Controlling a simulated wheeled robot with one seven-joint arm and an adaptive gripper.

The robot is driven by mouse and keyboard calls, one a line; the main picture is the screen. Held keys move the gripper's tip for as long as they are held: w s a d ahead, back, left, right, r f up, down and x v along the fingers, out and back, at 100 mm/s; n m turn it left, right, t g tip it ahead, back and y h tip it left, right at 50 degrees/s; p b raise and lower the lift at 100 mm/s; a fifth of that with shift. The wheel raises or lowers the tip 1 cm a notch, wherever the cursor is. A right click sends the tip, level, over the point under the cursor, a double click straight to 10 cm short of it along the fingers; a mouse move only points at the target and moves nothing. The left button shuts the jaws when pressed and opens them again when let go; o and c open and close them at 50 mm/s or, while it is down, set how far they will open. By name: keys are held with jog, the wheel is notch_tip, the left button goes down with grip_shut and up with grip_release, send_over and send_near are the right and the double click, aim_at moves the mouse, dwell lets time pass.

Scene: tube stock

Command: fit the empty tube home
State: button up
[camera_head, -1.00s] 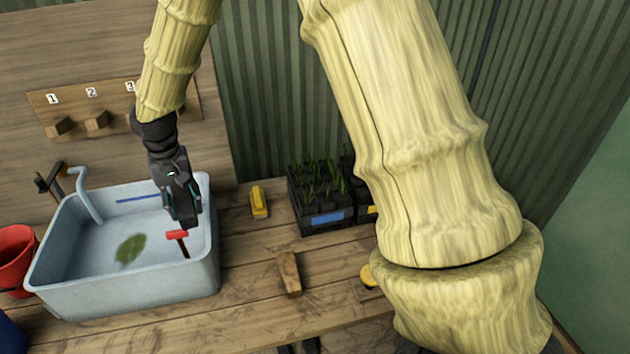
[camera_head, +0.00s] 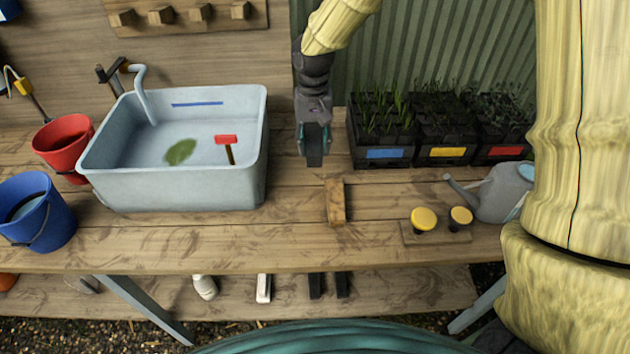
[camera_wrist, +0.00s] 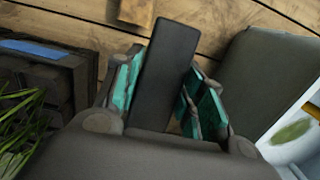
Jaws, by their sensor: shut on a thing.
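My gripper (camera_head: 314,150) hangs over the bench between the sink and the seedling trays. It is shut on a dark, elongated tube (camera_head: 314,158), whose lower end points down in the head view. In the wrist view, the teal fingers of my gripper (camera_wrist: 165,90) sit on either side of the tube (camera_wrist: 165,65). Whether it is empty inside cannot be seen. Black trays with seedlings stand to the right: blue-labelled (camera_head: 384,153), yellow-labelled (camera_head: 447,152) and red-labelled (camera_head: 506,150). The blue-labelled tray (camera_wrist: 40,48) is at the left of the wrist view. Any free slot is hidden.
The sink (camera_head: 170,190) stands left of my gripper, holding a red-headed tool (camera_head: 226,139) and a leaf (camera_head: 180,152). A wooden block (camera_head: 336,203) lies in front. A watering can (camera_head: 503,192) and yellow-topped items (camera_head: 424,218) are at the right.

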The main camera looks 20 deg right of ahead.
aim_at(315, 182)
jog(key=shift+s+d+f, duration=0.1)
jog(key=shift+s+f, duration=0.05)
jog(key=shift+f, duration=0.55)
jog(key=shift+f+p, duration=0.75)
jog(key=shift+f, duration=3.75)
jog(key=shift+f, duration=0.2)
jog(key=o, duration=0.8)
jog(key=shift+r, duration=0.1)
jog(key=shift+r, duration=0.1)
jog(key=shift+w+r+b, duration=0.2)
jog(key=shift+r+b, duration=0.25)
jog(key=shift+r, duration=2.55)
jog(key=shift+w+r+b, duration=0.15)
jog(key=shift+r+b, duration=0.3)
jog(key=shift+r, duration=2.55)
